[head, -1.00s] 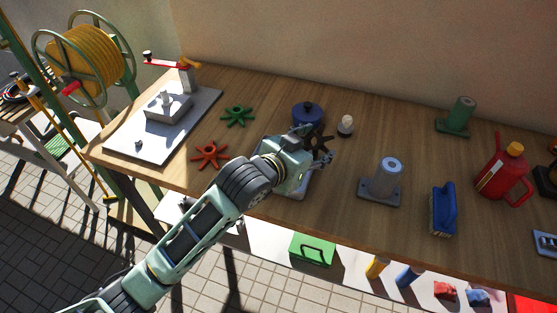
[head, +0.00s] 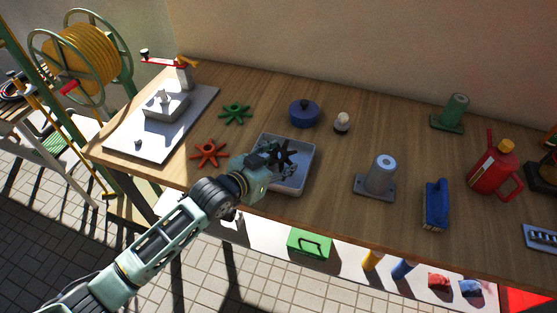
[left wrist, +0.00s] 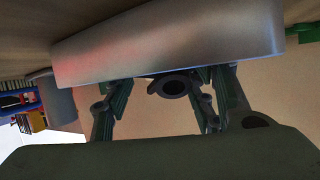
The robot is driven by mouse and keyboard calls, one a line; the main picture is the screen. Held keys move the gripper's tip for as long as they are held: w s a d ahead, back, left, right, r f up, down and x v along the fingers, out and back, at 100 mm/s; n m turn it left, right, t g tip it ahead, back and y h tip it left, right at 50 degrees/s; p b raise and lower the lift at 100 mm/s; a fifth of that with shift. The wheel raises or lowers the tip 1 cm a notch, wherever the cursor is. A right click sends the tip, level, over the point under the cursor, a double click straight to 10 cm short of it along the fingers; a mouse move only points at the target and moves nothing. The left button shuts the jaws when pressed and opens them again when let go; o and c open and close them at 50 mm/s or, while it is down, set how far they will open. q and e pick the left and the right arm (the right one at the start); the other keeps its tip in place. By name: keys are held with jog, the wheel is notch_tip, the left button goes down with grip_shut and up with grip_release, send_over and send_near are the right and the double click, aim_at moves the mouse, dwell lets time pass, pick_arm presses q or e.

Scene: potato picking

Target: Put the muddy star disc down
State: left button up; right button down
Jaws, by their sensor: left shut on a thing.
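The muddy star disc (head: 286,153) is dark, nearly black, with several arms. My left gripper (head: 270,150) is shut on it and holds it at the grey tray (head: 313,160), within the tray's outline in the head view. I cannot tell whether the disc touches the tray floor. In the left wrist view, a dark ringed part of the disc (left wrist: 174,88) shows between the fingers, close by a pale grey tray wall (left wrist: 165,50). A green star disc (head: 235,113) and an orange-red one (head: 210,153) lie on the table left of the tray. My right gripper is not in view.
A blue pot (head: 304,114) and a white-topped knob (head: 341,122) stand behind the tray. A grey cylinder on a base (head: 380,176), a blue brush (head: 435,205) and a red can (head: 493,170) stand to the right. A white board (head: 165,125) lies at the left.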

pick_arm(q)
jog(key=shift+f, duration=0.15)
jog(key=o, duration=1.3)
jog(key=shift+r, duration=0.25)
jog(key=shift+s+a, duration=0.15)
jog(key=shift+s, duration=0.05)
jog(key=b+v, duration=0.1)
jog(key=v, duration=1)
jog(key=shift+s+a+b, duration=0.2)
jog(key=shift+b, duration=0.1)
jog(key=shift+r, duration=0.1)
